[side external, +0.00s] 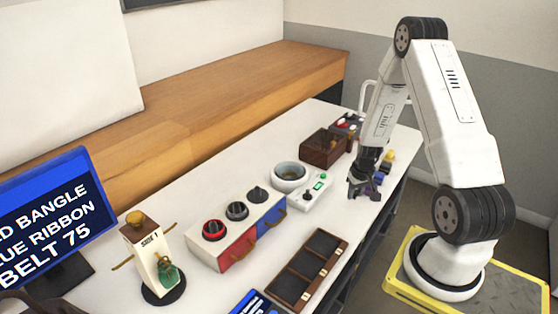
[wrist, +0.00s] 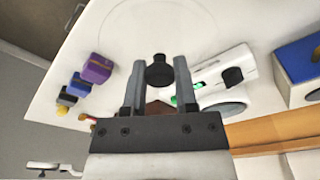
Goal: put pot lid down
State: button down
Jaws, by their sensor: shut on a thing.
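My gripper (wrist: 160,80) is shut on the black knob of a clear pot lid. The knob (wrist: 159,68) sits between the two fingers in the wrist view. The lid (wrist: 160,22) is see-through and shows as a faint thin-rimmed circle over the white table. In the side view my gripper (side external: 364,188) points down over the table's right part, and the lid is too faint to make out there. I cannot tell whether the lid touches the table.
A white device with buttons (side external: 313,191), a grey bowl (side external: 289,185), a brown box (side external: 322,150) and a drawer unit (side external: 236,240) stand nearby.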

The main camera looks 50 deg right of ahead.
aim_at(347, 201)
jog(key=shift+w+d+f, duration=0.3)
jog(key=shift+w+f, duration=0.1)
jog(key=shift+f, duration=0.2)
jog(key=shift+w+d+f, duration=0.3)
jog(key=shift+w+f, duration=0.1)
jog(key=shift+f, duration=0.15)
jog(key=shift+w+d+f, duration=0.3)
jog(key=shift+w+f, duration=0.1)
jog(key=shift+f, duration=0.2)
jog(key=shift+w+d+f, duration=0.1)
jog(key=shift+f, duration=0.1)
jog(key=shift+w+f, duration=0.1)
jog(key=shift+f, duration=1.55)
jog(key=shift+f, duration=0.1)
jog(key=shift+c, duration=2)
grip_release()
jog(key=shift+s+a+r, duration=0.1)
jog(key=shift+s+r, duration=0.1)
jog(key=shift+r, duration=1.85)
jog(key=shift+s+a+r, duration=0.15)
jog(key=shift+s+r, duration=0.1)
jog(key=shift+r, duration=1.75)
jog(key=shift+s+a+r, duration=0.1)
jog(key=shift+s+r, duration=0.1)
jog(key=shift+r, duration=1.85)
